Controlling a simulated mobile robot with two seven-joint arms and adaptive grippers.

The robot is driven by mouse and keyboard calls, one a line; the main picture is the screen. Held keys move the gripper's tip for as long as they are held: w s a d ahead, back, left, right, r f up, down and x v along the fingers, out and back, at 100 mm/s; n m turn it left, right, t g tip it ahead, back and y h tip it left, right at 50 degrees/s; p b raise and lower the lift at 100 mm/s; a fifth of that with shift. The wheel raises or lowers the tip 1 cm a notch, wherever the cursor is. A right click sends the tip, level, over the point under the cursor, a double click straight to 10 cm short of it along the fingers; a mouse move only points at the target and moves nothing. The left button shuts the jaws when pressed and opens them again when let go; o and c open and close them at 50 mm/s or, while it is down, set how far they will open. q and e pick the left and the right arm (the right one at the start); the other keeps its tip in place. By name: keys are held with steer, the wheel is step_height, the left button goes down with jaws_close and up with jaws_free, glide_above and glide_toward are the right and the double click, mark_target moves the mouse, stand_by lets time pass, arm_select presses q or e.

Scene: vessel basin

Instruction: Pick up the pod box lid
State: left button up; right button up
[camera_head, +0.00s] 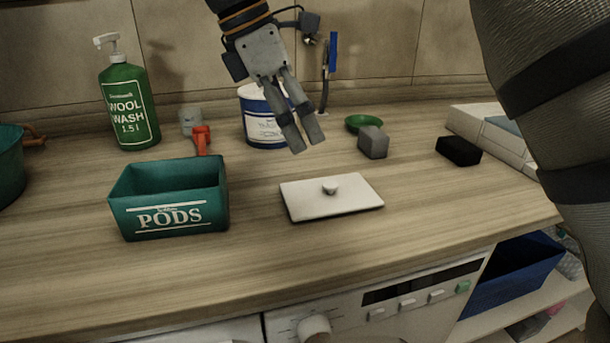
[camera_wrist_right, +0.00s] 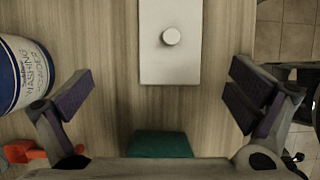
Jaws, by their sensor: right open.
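The pod box lid (camera_head: 352,203) is a flat white plate with a small round knob (camera_head: 330,187). It lies on the wooden counter to the right of the green PODS box (camera_head: 168,222), whose top is open. My right gripper (camera_head: 305,142) is open and empty, above the counter and behind the lid in the head view. In the right wrist view the lid (camera_wrist_right: 170,62) is at the top middle, its knob (camera_wrist_right: 171,36) facing the camera. My right gripper's fingers (camera_wrist_right: 160,95) stand wide apart there, with the lid ahead of them. My left gripper is not in view.
A green wool wash bottle (camera_head: 129,105), a white and blue tub (camera_head: 262,128) and a red-orange item (camera_head: 202,138) stand behind the box. A green dish (camera_head: 362,122), a grey block (camera_head: 373,142) and a black block (camera_head: 458,151) lie at the right. Counter around the lid is clear.

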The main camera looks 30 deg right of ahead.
mark_target(324, 186)
steer(key=s+f, duration=0.1)
steer(key=s+d+f, duration=0.1)
steer(key=f, duration=0.1)
steer(key=shift+s+d, duration=0.15)
steer(key=shift+d, duration=0.15)
steer(key=x, duration=0.3)
steer(key=p+x, duration=0.1)
steer(key=x, duration=0.2)
steer(key=shift+f, duration=0.5)
steer(key=shift+d+f, duration=0.1)
steer(key=shift+f, duration=0.3)
steer(key=c, duration=1.2)
steer(key=shift+c, duration=1.4)
steer(key=shift+f, duration=0.15)
steer(key=shift+c, duration=0.2)
